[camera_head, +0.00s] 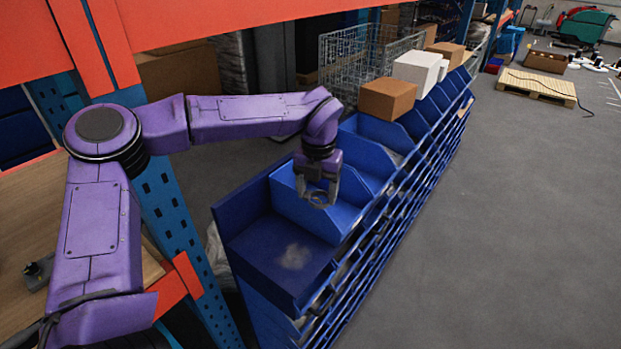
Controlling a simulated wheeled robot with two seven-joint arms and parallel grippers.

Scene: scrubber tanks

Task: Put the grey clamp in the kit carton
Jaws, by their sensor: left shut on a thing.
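My left gripper (318,196) hangs downward over the front blue bins at mid-picture. It is shut on a small grey ring-like thing, which looks like the grey clamp (318,200); the fingers partly hide it. The held thing is over a blue bin, and I cannot tell its exact height. A brown carton (388,98) sits on the bin row beyond the gripper. Other cartons stand farther along, and I cannot tell which one is the kit carton. My right gripper is not in view.
Blue bins (275,262) run away in a row on a rack. A white box (417,70) stands behind the brown carton. A wire basket (355,55) is behind the row. A blue upright (170,215) with orange beams stands at left.

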